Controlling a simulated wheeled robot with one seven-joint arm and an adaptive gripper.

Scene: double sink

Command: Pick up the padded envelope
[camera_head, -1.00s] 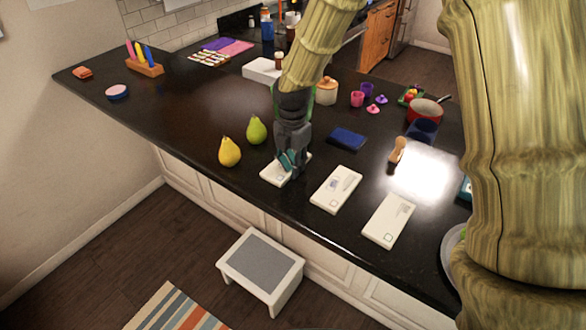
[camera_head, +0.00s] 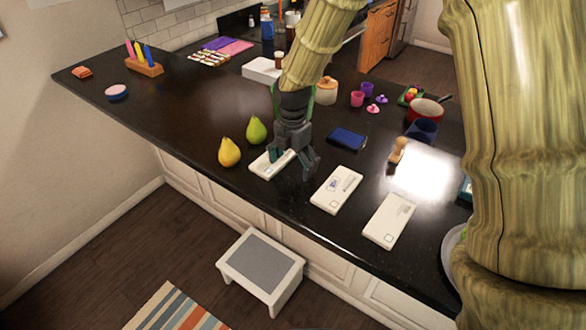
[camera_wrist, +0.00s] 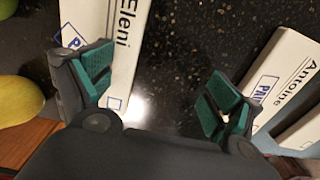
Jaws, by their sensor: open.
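Three flat white envelopes lie in a row along the counter's front edge. The left one (camera_head: 268,165) shows "Eleni" in the wrist view (camera_wrist: 105,25). The middle one (camera_head: 337,190) shows "Antoine" in the wrist view (camera_wrist: 283,80). The right one (camera_head: 390,220) lies apart. I cannot tell which is padded. My gripper (camera_head: 294,167) is open and empty. In the wrist view its green-padded fingers (camera_wrist: 158,82) span dark counter; the left finger overlaps the Eleni envelope and the right finger overlaps the Antoine envelope's edge.
A yellow pear (camera_head: 229,152) and a green pear (camera_head: 256,130) stand left of the gripper. A blue ink pad (camera_head: 347,138) and a wooden stamp (camera_head: 398,151) lie behind the envelopes. A white stool (camera_head: 260,268) stands on the floor in front of the counter.

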